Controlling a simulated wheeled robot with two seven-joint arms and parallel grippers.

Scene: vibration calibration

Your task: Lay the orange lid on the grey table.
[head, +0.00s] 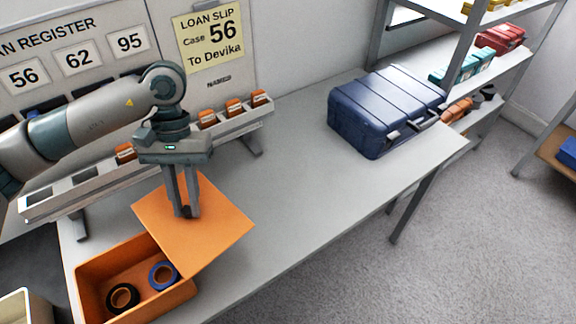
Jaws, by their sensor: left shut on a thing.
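The orange lid (213,238) is a flat square panel. My left gripper (187,213) is shut on a small dark knob near the middle of the lid. The lid's lower left corner overlaps the right edge of an open orange box (88,292) in the picture. I cannot tell whether the lid touches the box or the table. The grey table (300,185) stretches from the box to the far right. My right gripper is not in view.
The orange box holds a black tape roll (122,298) and a blue tape roll (163,275). A dark blue case (385,108) stands at the table's far right. A rack with orange tags (233,107) runs along the back. The table between lid and case is clear.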

